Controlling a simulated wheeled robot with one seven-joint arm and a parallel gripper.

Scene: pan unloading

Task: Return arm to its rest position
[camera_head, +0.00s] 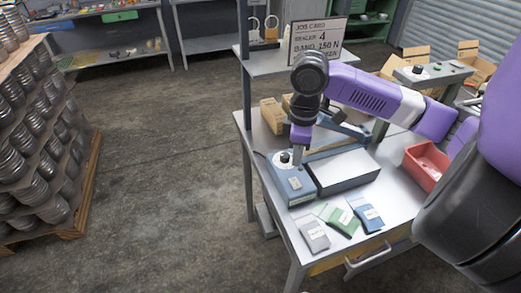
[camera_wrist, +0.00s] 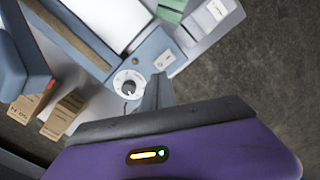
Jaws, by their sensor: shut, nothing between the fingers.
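My gripper (camera_head: 299,152) is above the blue-grey sealer (camera_head: 288,187) on the workbench, close to its round white dial with a black knob (camera_head: 285,157). In the wrist view my gripper (camera_wrist: 157,82) is shut and empty, its fingers together beside the dial (camera_wrist: 128,85). I cannot tell whether the fingertips touch the sealer. My purple arm reaches in from the right over the bench.
The job card (camera_head: 317,38) stands on the bench's upper shelf. Grey, green and blue packets (camera_head: 368,217) lie at the front. A red bin (camera_head: 426,165) sits right. Cardboard boxes (camera_head: 272,115) are behind the sealer. Stacked cans (camera_head: 40,140) stand left; the floor between is clear.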

